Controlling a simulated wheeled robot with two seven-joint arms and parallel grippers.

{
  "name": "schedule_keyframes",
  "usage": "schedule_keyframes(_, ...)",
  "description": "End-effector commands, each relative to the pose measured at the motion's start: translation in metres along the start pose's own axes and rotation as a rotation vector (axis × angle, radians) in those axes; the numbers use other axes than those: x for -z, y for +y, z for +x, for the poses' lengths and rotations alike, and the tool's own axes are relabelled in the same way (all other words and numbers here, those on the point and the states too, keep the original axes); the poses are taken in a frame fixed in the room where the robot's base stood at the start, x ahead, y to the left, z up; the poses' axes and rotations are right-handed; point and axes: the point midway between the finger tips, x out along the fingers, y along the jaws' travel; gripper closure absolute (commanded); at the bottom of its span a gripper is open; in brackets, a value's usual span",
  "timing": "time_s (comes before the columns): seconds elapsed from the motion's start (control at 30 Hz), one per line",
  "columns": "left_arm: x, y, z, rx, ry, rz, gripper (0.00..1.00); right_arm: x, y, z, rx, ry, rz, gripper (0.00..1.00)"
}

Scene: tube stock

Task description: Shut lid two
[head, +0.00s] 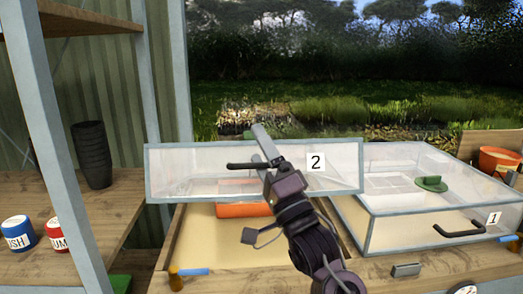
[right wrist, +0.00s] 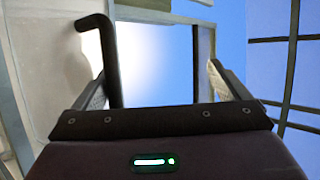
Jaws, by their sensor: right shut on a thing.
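Lid two (head: 210,158) is a clear panel in a pale frame with a "2" label (head: 316,162). It stands raised and tilted above the left box, its face towards me. Its dark bar handle (head: 240,165) runs across the panel; it also shows in the right wrist view (right wrist: 106,55). My right gripper (head: 264,145) reaches up to lid two and is shut on the handle. The gripper covers part of the handle, so the exact contact is hidden. My left gripper is not in view.
An orange tray (head: 243,210) lies inside the left box. A shelf post (head: 62,150), black pots (head: 91,155) and paint tins (head: 18,233) stand at left.

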Motion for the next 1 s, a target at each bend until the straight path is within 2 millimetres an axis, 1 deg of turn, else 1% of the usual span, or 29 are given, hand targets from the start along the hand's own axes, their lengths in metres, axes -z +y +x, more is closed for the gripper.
schedule_keyframes(0.03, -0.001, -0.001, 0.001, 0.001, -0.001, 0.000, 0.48, -0.001, -0.014, -0.001, 0.035, -0.001, -0.002, 0.22)
schedule_keyframes(0.27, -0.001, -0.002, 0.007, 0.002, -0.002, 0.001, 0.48, 0.000, -0.015, -0.018, 0.033, 0.000, -0.003, 0.18)
schedule_keyframes(0.83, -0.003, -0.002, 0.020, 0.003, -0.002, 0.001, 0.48, 0.002, -0.020, -0.058, 0.033, 0.003, -0.006, 0.19)
schedule_keyframes(0.87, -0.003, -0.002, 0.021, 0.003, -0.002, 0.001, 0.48, 0.002, -0.020, -0.060, 0.033, 0.004, -0.006, 0.23)
schedule_keyframes(0.9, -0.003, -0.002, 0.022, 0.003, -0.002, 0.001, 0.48, 0.002, -0.020, -0.063, 0.033, 0.004, -0.005, 0.53)
schedule_keyframes(0.93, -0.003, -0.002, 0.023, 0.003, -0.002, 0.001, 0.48, 0.002, -0.019, -0.065, 0.031, 0.004, -0.005, 0.76)
schedule_keyframes(0.97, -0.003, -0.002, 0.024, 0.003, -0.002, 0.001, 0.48, 0.002, -0.019, -0.067, 0.029, 0.004, -0.004, 0.79)
schedule_keyframes(1.0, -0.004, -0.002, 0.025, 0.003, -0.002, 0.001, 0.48, 0.002, -0.018, -0.070, 0.028, 0.004, -0.004, 0.79)
